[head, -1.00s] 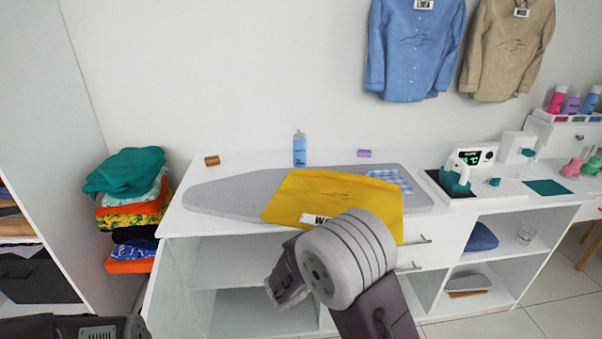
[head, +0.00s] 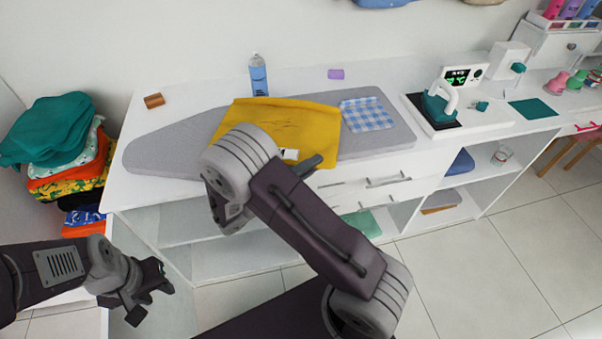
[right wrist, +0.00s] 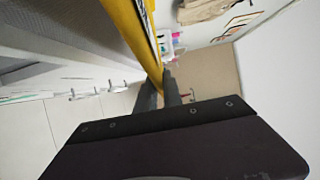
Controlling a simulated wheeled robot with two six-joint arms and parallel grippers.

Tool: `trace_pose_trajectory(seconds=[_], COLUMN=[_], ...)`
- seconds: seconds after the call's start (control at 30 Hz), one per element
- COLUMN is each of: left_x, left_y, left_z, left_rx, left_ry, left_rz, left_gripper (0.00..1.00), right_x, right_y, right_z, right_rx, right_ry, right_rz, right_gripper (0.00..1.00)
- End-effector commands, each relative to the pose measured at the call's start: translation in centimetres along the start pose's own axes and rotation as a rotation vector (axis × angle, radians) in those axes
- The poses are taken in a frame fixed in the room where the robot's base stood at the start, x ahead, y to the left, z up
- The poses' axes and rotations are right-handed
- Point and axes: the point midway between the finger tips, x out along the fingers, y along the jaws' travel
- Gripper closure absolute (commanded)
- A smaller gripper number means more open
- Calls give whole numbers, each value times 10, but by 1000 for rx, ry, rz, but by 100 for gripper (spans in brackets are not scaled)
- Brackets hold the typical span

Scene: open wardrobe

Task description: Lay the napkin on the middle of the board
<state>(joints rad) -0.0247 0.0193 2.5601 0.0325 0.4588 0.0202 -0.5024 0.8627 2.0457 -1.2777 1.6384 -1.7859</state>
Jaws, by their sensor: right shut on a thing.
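The napkin, a blue-and-white checked cloth (head: 367,114), lies flat on the right part of the grey ironing board (head: 165,146). A yellow cloth (head: 285,122) with a white label covers the board's middle, left of the napkin. My right gripper (right wrist: 162,85) is shut on an edge of the yellow cloth, seen in the right wrist view. In the head view my right arm hides most of this gripper and part of the cloth's near edge. My left gripper (head: 152,302) is open and empty, low at the left, in front of the counter and apart from everything.
A blue spray bottle (head: 258,75), an orange-brown roll (head: 154,101) and a purple roll (head: 335,74) stand behind the board. A teal iron (head: 440,103) is to its right. Folded clothes (head: 60,150) are stacked at the left. The board's left end is bare.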

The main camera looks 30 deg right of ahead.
Motion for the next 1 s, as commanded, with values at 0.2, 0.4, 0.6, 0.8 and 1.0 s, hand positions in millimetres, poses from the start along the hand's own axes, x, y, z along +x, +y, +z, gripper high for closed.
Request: trace_pose_trajectory(seconds=[0.2, 0.4, 0.6, 0.8, 1.0], left_x=[5, 11, 18, 17, 17], left_y=[0, 0, 0, 0, 0], left_z=[0, 1, 2, 2, 2], left_rx=[0, 0, 0, 0, 0], left_ry=[0, 1, 0, 0, 0], left_rz=[0, 0, 0, 0, 0], left_gripper=[64, 64, 64, 64, 64], right_x=[-10, -10, -10, -10, -10], right_y=[12, 28, 53, 52, 55], right_z=[19, 18, 18, 18, 18], right_rx=[0, -2, 0, 1, 0], right_ry=[0, 0, 0, 0, 0], right_rz=[-1, -2, -2, -1, 0], right_gripper=[100, 100, 100, 100, 68])
